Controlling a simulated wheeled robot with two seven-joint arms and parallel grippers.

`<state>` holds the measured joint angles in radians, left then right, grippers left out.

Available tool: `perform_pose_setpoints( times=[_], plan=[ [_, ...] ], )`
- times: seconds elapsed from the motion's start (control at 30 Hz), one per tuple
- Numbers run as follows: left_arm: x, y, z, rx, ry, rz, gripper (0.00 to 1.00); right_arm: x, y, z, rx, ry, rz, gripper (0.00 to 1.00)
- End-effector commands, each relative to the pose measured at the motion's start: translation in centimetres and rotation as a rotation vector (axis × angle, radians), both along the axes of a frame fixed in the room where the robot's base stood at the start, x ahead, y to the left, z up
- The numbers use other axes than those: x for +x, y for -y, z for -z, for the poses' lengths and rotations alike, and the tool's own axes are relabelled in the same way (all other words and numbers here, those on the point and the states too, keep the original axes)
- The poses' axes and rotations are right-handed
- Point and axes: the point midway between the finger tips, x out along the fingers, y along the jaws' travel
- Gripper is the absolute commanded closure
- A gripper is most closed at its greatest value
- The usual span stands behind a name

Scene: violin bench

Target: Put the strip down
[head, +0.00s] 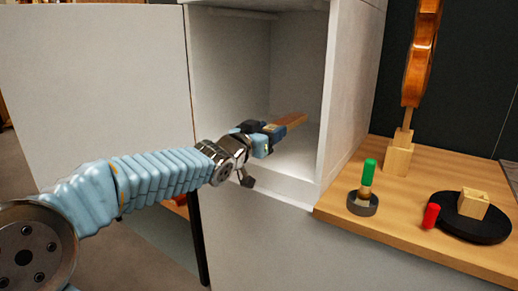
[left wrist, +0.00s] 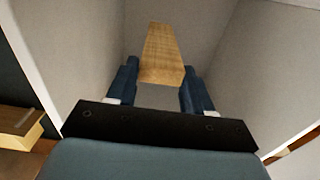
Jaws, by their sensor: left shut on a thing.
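A wooden strip (head: 289,121) sticks out from my left gripper (head: 262,138) inside the open white cabinet compartment (head: 297,157). In the left wrist view the strip (left wrist: 162,50) lies between the two blue fingers of the left gripper (left wrist: 158,88), pointing away from the camera. The left gripper is shut on the strip's near end. The strip is over the compartment floor; I cannot tell whether it touches it. My right gripper is in neither view.
The open cabinet door (head: 100,90) stands at left. The compartment's right wall (head: 345,85) is close to the arm. On the wooden bench (head: 400,235) are a green-topped piece (head: 369,172), a red cylinder (head: 431,216), a black disc (head: 470,232) with a block, and an upright violin part (head: 420,60).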

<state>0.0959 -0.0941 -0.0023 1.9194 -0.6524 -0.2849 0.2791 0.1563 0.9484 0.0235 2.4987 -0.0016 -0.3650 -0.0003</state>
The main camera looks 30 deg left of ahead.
Motion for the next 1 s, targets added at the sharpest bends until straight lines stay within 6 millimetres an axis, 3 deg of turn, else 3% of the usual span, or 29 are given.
perform_pose_setpoints(
  times=[0.03,0.2,0.43,0.6,1.0],
  plan=[
    [0.6,-1.1,0.8,0.001,-0.008,-0.003,0.81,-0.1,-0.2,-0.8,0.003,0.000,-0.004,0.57],
    [1.7,-3.2,4.1,-0.001,-0.005,-0.002,0.81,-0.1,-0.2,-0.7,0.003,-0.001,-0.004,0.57],
    [2.5,-4.5,5.9,0.000,-0.004,-0.002,0.81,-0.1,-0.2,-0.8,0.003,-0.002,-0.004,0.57],
    [2.6,-4.7,8.7,-0.002,-0.004,0.000,0.82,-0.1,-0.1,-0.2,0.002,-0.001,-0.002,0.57],
    [2.5,-4.7,9.4,0.001,-0.001,-0.002,0.82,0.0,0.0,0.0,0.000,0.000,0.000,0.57]
  ],
)
